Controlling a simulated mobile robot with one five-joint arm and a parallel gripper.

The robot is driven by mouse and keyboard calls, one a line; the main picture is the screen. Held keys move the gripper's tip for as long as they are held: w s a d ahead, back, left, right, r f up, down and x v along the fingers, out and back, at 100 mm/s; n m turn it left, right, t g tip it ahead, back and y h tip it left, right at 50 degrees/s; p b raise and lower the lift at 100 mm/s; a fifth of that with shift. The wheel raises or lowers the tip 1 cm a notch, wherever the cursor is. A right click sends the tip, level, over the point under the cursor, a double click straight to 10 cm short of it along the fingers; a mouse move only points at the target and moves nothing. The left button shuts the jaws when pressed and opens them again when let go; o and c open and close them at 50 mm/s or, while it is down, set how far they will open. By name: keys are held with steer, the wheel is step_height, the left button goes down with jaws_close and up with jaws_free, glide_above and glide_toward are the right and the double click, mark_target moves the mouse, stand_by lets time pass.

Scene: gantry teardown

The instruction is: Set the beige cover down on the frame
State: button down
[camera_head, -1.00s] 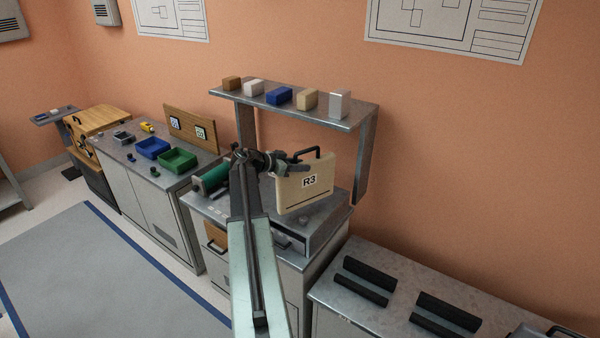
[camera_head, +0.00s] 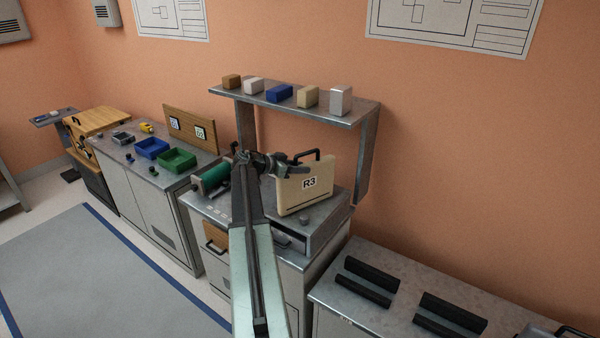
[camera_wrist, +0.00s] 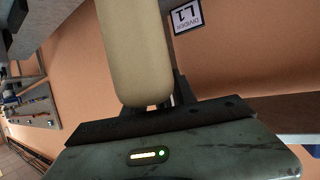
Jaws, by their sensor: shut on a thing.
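The beige cover (camera_head: 290,192), marked R3 with a black handle on top, is upright above the grey metal unit (camera_head: 325,230) on the middle cabinet. This unit appears to be the frame, though the cover and my arm hide part of it. I cannot tell whether the cover's lower edge touches it. My gripper (camera_head: 302,168) is shut on the cover at its upper left side. In the wrist view a beige end of the cover (camera_wrist: 135,45) stands up between my gripper's fingers (camera_wrist: 160,98).
A metal shelf (camera_head: 355,118) with several small blocks spans over the unit, its right post (camera_head: 365,160) close to the cover. A green roller (camera_head: 213,176) lies left. Blue (camera_head: 151,148) and green (camera_head: 177,160) bins stand further left. Black rails (camera_head: 371,268) lie on the right bench.

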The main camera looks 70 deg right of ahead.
steer(key=shift+f, duration=0.1)
steer(key=c, duration=1)
jaws_free()
steer(key=shift+r, duration=0.2)
steer(key=p+v, duration=0.4)
steer(key=v, duration=0.8)
steer(key=shift+p, duration=0.3)
steer(key=shift+a, duration=0.1)
